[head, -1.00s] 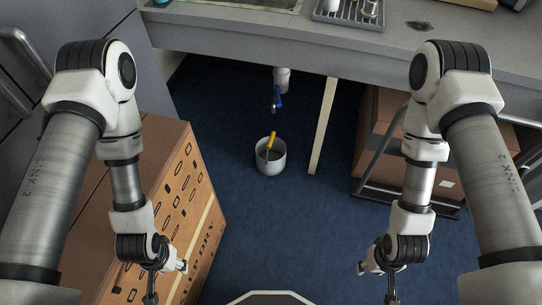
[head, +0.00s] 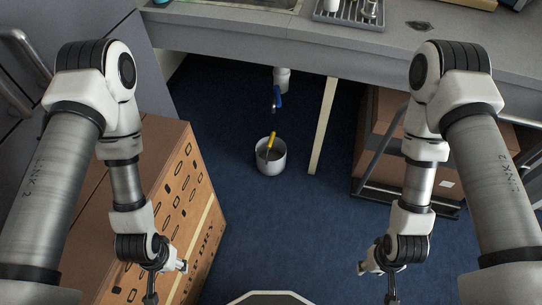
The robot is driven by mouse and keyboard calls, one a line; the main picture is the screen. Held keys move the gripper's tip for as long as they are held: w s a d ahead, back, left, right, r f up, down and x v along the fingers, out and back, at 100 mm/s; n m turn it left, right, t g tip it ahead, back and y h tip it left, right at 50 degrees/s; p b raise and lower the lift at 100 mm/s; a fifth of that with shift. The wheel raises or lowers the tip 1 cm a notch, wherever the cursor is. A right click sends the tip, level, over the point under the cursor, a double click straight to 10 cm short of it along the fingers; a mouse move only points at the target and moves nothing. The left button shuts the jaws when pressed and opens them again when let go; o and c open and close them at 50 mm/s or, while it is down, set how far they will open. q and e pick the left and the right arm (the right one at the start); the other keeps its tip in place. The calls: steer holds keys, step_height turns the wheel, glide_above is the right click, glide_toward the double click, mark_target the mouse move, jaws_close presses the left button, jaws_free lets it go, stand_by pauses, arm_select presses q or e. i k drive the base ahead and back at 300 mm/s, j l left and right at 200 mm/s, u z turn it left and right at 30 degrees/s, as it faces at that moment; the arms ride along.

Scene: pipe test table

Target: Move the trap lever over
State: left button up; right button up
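Under the counter, a white pipe (head: 282,78) comes down with a blue lever (head: 277,97) below it. A yellow-handled piece (head: 270,141) shows at a grey-white pot (head: 271,160) on the floor below the pipe; I cannot tell whether it is a lever or a tool resting in the pot. My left gripper (head: 158,285) hangs at the lower left in front of a cardboard box. My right gripper (head: 385,285) hangs at the lower right over the floor. Both are far from the levers and cut off by the bottom edge, so their finger openings are unclear.
A printed cardboard box (head: 185,190) stands left, close to my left arm. A grey counter (head: 340,45) spans the top. A pale leg (head: 323,125) stands right of the pot. A brown box (head: 385,125) in a metal frame is at right. Blue floor (head: 290,230) between is clear.

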mark_target(276, 89)
steer(key=i+l+u, duration=0.1)
steer(key=l, duration=0.3)
steer(key=i+l+u, duration=0.1)
steer(key=l, duration=0.3)
steer(key=i+l+u, duration=0.1)
steer(key=l, duration=0.35)
steer(key=i+l+u, duration=0.1)
steer(key=l, duration=0.3)
steer(key=i+u, duration=0.25)
steer(key=u, duration=0.15)
steer(key=i+l+u, duration=0.2)
steer(key=u, duration=0.25)
